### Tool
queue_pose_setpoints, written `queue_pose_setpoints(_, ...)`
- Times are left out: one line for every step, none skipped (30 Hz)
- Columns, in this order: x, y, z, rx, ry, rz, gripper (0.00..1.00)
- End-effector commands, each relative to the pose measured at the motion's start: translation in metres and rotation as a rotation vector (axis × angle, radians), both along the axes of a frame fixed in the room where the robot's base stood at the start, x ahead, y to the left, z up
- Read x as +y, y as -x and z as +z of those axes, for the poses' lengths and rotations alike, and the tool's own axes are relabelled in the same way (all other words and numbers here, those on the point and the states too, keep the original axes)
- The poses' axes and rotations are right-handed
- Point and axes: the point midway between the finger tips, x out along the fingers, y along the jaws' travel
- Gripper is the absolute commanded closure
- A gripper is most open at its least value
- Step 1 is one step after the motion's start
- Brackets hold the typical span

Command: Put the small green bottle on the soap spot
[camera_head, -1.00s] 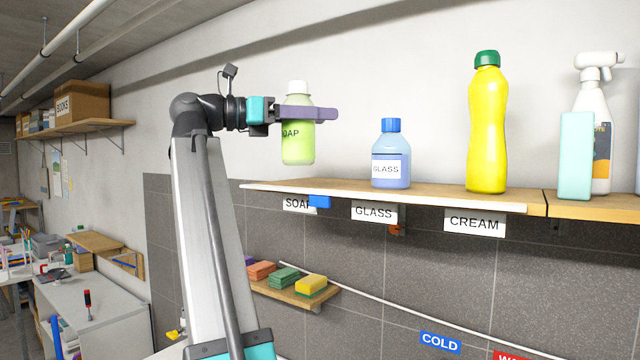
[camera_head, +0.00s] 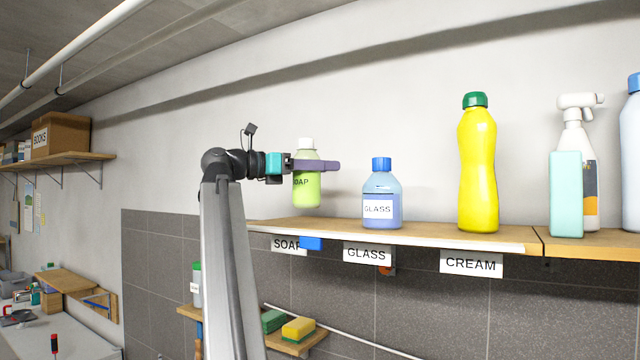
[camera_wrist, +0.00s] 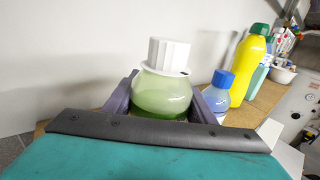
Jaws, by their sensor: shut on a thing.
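The small green bottle (camera_head: 307,186) has a white cap and a SOAP label. My gripper (camera_head: 318,165) is shut around its upper body and holds it upright. In the wrist view the green bottle (camera_wrist: 162,92) sits between the two purple fingers. The soap spot is the left end of the shelf (camera_head: 400,232), above the SOAP label (camera_head: 287,245). The bottle is over that end, its base a little above the shelf board in the head view. I cannot tell the exact gap or depth.
Right of the spot stand a blue GLASS bottle (camera_head: 381,198), a tall yellow bottle (camera_head: 478,165), a turquoise box-shaped container (camera_head: 567,195) and a spray bottle (camera_head: 588,150). A blue piece (camera_head: 311,243) hangs at the shelf edge. A lower shelf holds sponges (camera_head: 298,328).

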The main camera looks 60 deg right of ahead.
Motion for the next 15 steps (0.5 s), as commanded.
queue_pose_setpoints(-0.007, -0.002, 0.001, 0.001, 0.001, 0.000, 0.78)
queue_pose_setpoints(-0.010, -0.002, 0.000, 0.001, 0.001, 0.000, 0.78)
queue_pose_setpoints(-0.013, -0.002, -0.001, 0.000, 0.000, 0.000, 0.78)
queue_pose_setpoints(-0.015, -0.002, -0.001, 0.000, 0.000, 0.000, 0.78)
queue_pose_setpoints(-0.016, -0.002, -0.001, 0.000, 0.000, 0.000, 0.78)
queue_pose_setpoints(-0.017, -0.002, -0.001, 0.000, 0.000, 0.000, 0.78)
queue_pose_setpoints(-0.018, -0.002, -0.002, 0.000, 0.000, 0.000, 0.78)
queue_pose_setpoints(-0.018, -0.002, -0.002, 0.000, 0.000, 0.000, 0.78)
queue_pose_setpoints(-0.018, -0.002, -0.002, 0.000, 0.000, 0.000, 0.78)
queue_pose_setpoints(-0.018, -0.002, -0.002, 0.000, 0.000, 0.000, 0.78)
queue_pose_setpoints(-0.018, -0.002, -0.002, 0.000, 0.000, 0.000, 0.78)
queue_pose_setpoints(-0.018, -0.002, -0.002, 0.000, 0.000, 0.000, 0.78)
queue_pose_setpoints(-0.017, -0.002, -0.002, 0.000, 0.000, 0.000, 0.78)
queue_pose_setpoints(-0.017, -0.002, -0.002, 0.000, 0.000, 0.000, 0.78)
queue_pose_setpoints(-0.017, -0.002, -0.002, 0.000, 0.000, 0.000, 0.78)
